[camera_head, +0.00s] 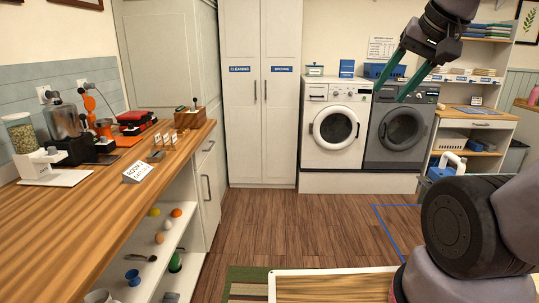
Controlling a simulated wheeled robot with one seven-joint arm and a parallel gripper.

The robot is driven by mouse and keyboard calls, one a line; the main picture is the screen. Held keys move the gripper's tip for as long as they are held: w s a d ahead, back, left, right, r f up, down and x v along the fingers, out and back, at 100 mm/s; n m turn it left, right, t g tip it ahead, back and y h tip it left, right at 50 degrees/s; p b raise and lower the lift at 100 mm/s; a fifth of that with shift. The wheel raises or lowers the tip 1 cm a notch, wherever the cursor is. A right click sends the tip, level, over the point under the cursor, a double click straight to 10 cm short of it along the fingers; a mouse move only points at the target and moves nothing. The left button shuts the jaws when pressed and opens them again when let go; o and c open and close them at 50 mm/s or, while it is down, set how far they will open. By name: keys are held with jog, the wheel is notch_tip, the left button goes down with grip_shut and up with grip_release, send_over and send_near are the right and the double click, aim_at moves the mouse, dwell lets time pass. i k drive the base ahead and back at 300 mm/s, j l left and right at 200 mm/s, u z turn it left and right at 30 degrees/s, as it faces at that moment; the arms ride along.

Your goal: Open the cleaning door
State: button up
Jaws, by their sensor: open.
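The cleaning door (240,130) is the left leaf of a tall white cupboard at the back, with a blue label reading "CLEANING". It is shut. Its upright dark handle (256,91) sits near its right edge, beside the handle of the other leaf. My gripper (396,84) is at the upper right, in front of the washing machines in the picture. Its two green fingers are spread apart with nothing between them. It is apart from the door and its handle, well to their right.
The right leaf (281,140) carries a "BROOMS" label. A white washing machine (335,128) and a grey one (402,135) stand right of the cupboard. A wooden counter (75,225) runs along the left. The wooden floor (290,230) before the cupboard is clear.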

aim_at(239, 25)
jog(key=i+z, duration=0.1)
jog(key=i, duration=1.75)
jog(key=i+u, duration=0.15)
jog(key=i, duration=0.8)
jog(key=i+l+u, duration=0.15)
jog(key=i, duration=0.8)
jog(key=i+u, duration=0.45)
jog(key=i, duration=0.15)
jog(key=i+l+u, duration=0.1)
jog(key=i+u, duration=0.3)
jog(key=i, duration=0.2)
